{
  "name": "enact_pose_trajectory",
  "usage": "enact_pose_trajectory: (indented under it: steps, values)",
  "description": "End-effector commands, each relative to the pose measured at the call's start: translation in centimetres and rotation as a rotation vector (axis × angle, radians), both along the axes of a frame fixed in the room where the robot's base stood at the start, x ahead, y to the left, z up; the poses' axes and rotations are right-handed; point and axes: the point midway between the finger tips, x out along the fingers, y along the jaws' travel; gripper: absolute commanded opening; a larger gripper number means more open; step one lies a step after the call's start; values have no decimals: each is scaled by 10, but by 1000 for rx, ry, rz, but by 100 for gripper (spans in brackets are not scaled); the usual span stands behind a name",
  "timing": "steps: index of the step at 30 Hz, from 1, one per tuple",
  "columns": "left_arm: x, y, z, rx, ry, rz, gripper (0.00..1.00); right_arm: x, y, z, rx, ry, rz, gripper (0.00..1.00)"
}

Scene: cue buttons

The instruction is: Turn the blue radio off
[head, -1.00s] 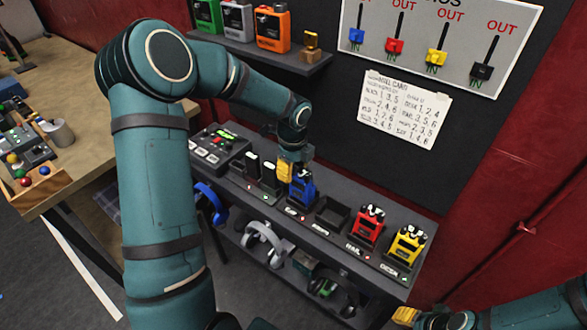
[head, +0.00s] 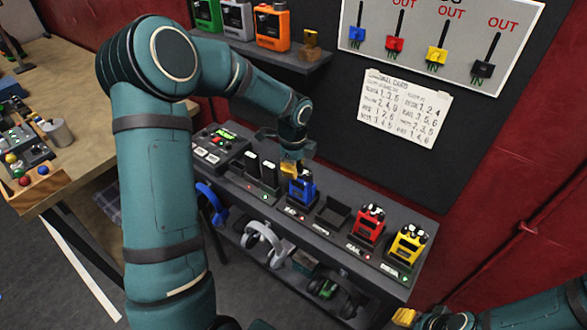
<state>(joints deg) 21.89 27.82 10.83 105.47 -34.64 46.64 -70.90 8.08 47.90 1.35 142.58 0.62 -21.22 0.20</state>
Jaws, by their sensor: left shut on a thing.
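The blue radio (head: 302,190) stands upright in its charger slot on the dark shelf unit. My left gripper (head: 291,168) comes down from above, with its yellow fingertips at the top of the blue radio. It is shut on the radio's top part. The fingers hide the exact spot they grip, and I cannot make out the knob. My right gripper (head: 412,318) is low at the bottom right edge, away from the radios. Its finger opening is not clear.
A red radio (head: 368,224) and a yellow radio (head: 407,246) stand to the right, beyond an empty charger slot (head: 332,215). Black chargers (head: 261,168) stand to the left. Headsets (head: 263,240) lie on the lower shelf.

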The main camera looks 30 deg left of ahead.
Motion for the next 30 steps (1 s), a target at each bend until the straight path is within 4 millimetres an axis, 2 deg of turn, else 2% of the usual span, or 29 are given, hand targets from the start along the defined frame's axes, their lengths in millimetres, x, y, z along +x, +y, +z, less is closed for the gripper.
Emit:
enact_pose_trajectory:
  steps: [5,6,8,9,20,23,30]
  values:
    - [0,1,1,1,-1,0,0,0,0,0,0,0,0,47]
    - [0,1,1,1,-1,0,18,0,0,0,0,0,0,47]
    - [0,1,1,1,-1,0,39,0,0,0,0,0,0,47]
    - [0,1,1,1,-1,-1,46,0,0,0,0,0,0,47]
    - [0,1,4,1,-1,-2,46,0,0,0,0,0,0,47]
    - [0,1,15,2,-3,-1,46,0,0,0,0,0,0,47]
    - [0,1,63,3,-6,-1,46,0,0,0,0,0,0,47]
